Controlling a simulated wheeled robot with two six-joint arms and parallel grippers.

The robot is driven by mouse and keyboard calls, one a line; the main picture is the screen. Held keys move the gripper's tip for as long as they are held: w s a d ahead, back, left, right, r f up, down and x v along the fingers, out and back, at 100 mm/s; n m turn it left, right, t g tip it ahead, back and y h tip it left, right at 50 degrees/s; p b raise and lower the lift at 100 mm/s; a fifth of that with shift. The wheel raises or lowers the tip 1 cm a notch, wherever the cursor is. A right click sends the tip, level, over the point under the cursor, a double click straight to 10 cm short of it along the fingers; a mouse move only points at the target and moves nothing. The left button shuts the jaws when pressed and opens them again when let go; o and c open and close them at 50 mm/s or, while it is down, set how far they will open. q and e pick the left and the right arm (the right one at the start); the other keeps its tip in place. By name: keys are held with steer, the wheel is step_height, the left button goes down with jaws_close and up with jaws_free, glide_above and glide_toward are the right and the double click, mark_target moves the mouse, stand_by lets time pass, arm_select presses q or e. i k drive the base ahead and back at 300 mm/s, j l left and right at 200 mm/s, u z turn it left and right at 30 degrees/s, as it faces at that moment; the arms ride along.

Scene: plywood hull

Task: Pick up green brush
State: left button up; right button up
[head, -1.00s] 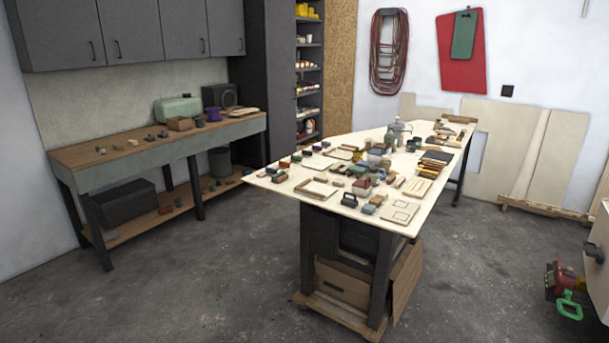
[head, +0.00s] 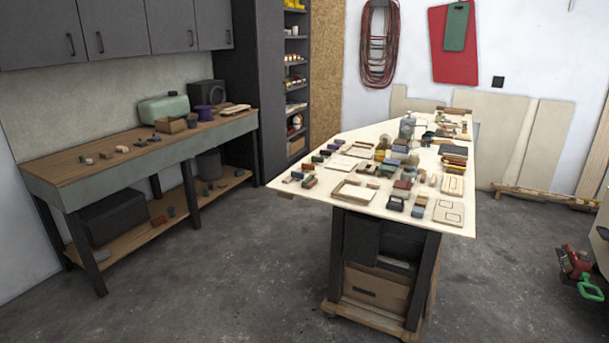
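The long plywood-topped table (head: 455,218) stands right of centre and carries many small blocks, tools and frames. Neither of my grippers shows in the view.
A wooden workbench (head: 75,162) runs along the left wall with a few small objects on it. Open grey floor (head: 225,275) lies between bench and table. A red machine with a green handle (head: 590,287) sits at the right edge. Shelves (head: 296,60) stand behind.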

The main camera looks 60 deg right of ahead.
mark_target(313, 174)
steer(key=i+z, duration=0.25)
steer(key=i, duration=0.35)
steer(key=i+j+z, duration=0.2)
steer(key=i, duration=0.35)
steer(key=i+l+z, duration=0.1)
steer(key=z, duration=0.3)
steer(key=i+z, duration=0.5)
steer(key=z, duration=0.25)
steer(key=i+j+z, duration=0.1)
steer(key=z, duration=0.3)
steer(key=i+z, duration=0.7)
steer(key=z, duration=0.2)
steer(key=i+j+z, duration=0.15)
steer(key=i+z, duration=0.3)
steer(key=k, duration=0.1)
